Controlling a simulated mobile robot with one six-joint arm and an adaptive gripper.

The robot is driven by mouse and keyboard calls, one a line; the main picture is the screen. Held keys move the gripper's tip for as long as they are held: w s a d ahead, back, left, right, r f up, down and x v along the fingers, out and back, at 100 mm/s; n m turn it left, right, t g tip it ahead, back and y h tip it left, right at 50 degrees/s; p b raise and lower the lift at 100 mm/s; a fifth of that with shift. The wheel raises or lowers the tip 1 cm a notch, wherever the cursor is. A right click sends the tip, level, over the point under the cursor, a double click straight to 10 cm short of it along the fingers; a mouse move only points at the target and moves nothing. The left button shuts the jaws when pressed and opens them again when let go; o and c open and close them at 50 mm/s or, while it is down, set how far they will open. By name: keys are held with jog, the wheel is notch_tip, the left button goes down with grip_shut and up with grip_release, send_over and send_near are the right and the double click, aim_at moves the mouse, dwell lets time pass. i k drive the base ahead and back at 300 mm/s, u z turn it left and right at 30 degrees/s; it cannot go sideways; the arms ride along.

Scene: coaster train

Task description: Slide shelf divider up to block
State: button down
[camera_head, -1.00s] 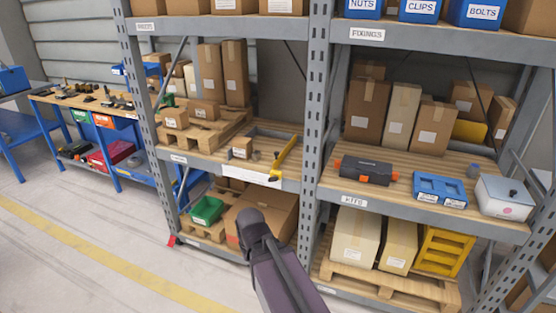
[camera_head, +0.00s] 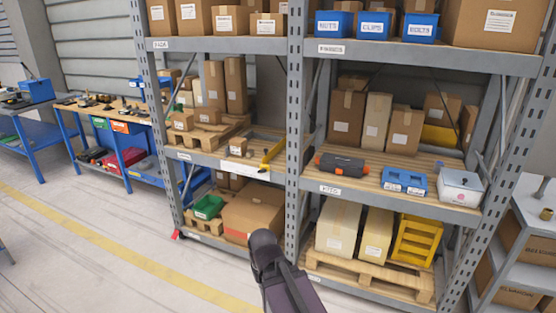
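A yellow bar, which looks like the shelf divider (camera_head: 271,156), lies front to back on the middle shelf of the left rack bay, near the upright. A small cardboard block (camera_head: 237,146) sits to its left on the same shelf, with a clear gap between them. A white label plate (camera_head: 243,168) hangs on the shelf's front edge. A dark part of my arm shows at the bottom middle, in front of the rack and apart from the divider. My gripper's fingers are not visible.
Cardboard boxes on a pallet (camera_head: 200,138) stand left of the block. A steel upright (camera_head: 295,130) rises right of the divider. The right bay holds a dark case (camera_head: 342,164), a blue tray (camera_head: 404,181) and a white box (camera_head: 459,187). The floor (camera_head: 90,225) at left is clear.

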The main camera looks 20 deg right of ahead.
aim_at(269, 155)
jog(key=k, duration=0.3)
jog(key=u, duration=0.5)
jog(key=i, duration=1.8)
jog(key=z, duration=0.3)
